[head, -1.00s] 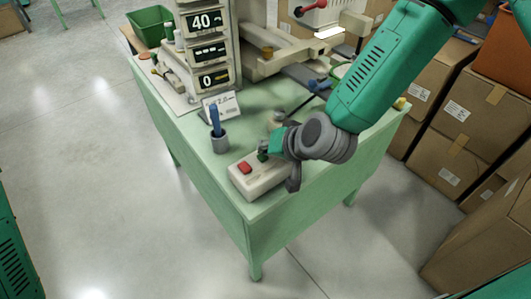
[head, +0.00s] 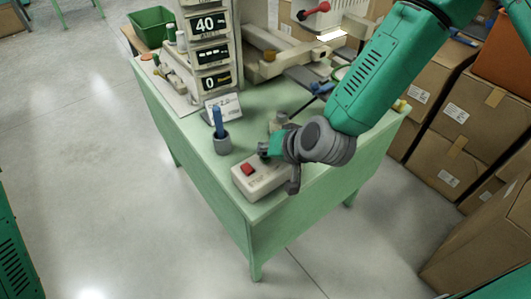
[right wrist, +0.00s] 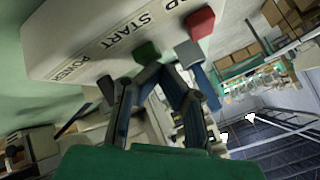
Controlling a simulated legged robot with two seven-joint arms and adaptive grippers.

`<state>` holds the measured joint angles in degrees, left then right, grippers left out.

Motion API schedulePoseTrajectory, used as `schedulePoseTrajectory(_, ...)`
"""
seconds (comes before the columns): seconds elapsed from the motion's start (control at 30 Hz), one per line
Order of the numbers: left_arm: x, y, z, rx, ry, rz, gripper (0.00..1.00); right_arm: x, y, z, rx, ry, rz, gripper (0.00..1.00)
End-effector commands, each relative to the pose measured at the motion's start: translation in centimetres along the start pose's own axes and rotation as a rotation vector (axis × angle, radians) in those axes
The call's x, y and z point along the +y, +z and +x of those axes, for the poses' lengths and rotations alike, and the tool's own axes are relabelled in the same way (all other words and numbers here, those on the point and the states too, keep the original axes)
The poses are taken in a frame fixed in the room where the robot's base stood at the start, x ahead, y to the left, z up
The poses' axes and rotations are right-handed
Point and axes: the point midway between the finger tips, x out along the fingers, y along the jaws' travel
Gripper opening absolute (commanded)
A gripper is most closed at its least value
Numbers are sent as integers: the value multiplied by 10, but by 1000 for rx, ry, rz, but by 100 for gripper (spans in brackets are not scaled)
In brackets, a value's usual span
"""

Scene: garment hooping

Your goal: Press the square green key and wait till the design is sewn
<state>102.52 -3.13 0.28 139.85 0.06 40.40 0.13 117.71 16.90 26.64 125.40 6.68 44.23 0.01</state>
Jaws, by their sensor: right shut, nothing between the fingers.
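The pale control box (head: 262,184) sits near the front corner of the green table. Its red key (head: 248,169) shows in the head view. The square green key (right wrist: 147,52) shows in the right wrist view, beside the word START, with the red key (right wrist: 200,22) further along the box. My right gripper (head: 265,153) is shut and empty, low over the box's far end. In the right wrist view the gripper's fingertips (right wrist: 168,66) are close to the green key; I cannot tell whether they touch it. In the head view the gripper hides that key. My left gripper is out of view.
A grey cup (head: 222,144) with a blue tool and a small sign (head: 222,108) stand left of the box. The sewing machine's display column (head: 208,52) is behind, reading 40 and 0. Cardboard boxes (head: 445,145) are stacked at the right.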

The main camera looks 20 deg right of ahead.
Motion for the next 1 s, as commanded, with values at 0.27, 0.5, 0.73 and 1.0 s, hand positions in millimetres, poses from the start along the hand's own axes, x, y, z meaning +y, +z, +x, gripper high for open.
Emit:
schedulePoseTrajectory(0.27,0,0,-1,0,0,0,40,0,-1,-1,0,0,0,0)
schedulePoseTrajectory(0.5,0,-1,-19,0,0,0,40,-10,-10,-14,0,-1,-1,0)
schedulePoseTrajectory(0.73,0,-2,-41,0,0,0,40,-22,-23,-31,1,-1,-1,0)
schedulePoseTrajectory(1.0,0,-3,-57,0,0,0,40,-31,-32,-44,1,-1,-1,0)
